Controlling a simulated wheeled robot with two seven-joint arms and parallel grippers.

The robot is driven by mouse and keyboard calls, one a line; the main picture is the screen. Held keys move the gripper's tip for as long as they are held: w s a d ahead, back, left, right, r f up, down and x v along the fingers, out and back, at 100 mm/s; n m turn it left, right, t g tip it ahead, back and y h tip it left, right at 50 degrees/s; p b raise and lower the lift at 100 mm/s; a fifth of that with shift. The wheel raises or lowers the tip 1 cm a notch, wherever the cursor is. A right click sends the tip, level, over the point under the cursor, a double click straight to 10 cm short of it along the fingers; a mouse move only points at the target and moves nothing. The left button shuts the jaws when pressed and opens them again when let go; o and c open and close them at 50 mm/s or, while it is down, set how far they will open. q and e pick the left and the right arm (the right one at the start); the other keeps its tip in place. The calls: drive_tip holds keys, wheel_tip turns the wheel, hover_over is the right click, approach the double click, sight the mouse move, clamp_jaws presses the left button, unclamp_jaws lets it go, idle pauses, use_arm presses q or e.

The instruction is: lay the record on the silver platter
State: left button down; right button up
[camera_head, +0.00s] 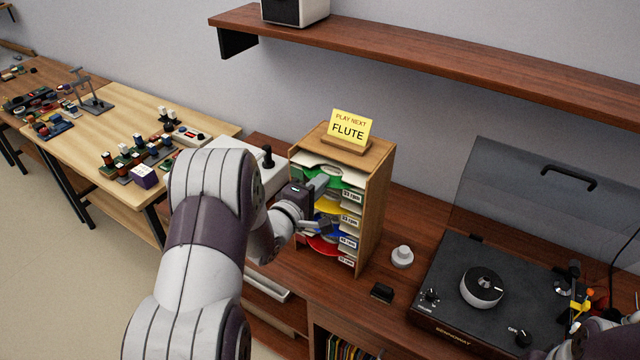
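A wooden rack (377,200) stands on the counter, with records in coloured sleeves on its shelves: green (322,172), yellow (328,206), blue (328,236) and red (322,246). A yellow card (350,127) on top reads "PLAY NEXT FLUTE". My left gripper (319,203) is at the rack's open front, its fingers apart, one above the other, near the yellow sleeve; I see no record held. The small round silver platter (482,288), dark on top, is bare on the black turntable (450,265). My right arm shows at the lower right corner; its fingers are unclear.
The turntable's clear lid (520,205) stands raised behind it. A white knob-like piece (402,256) and a small black block (382,292) lie between rack and turntable. A shelf (430,50) hangs above. A cluttered light wood table (110,125) is at left.

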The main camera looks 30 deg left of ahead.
use_arm(q)
drive_tip(key=s+a+p, duration=0.1)
drive_tip(key=s+p, duration=0.4)
drive_tip(key=s, duration=1.3)
drive_tip(key=shift+s+a+r, duration=0.2)
drive_tip(key=shift+s+a, duration=0.05)
idle(0.4)
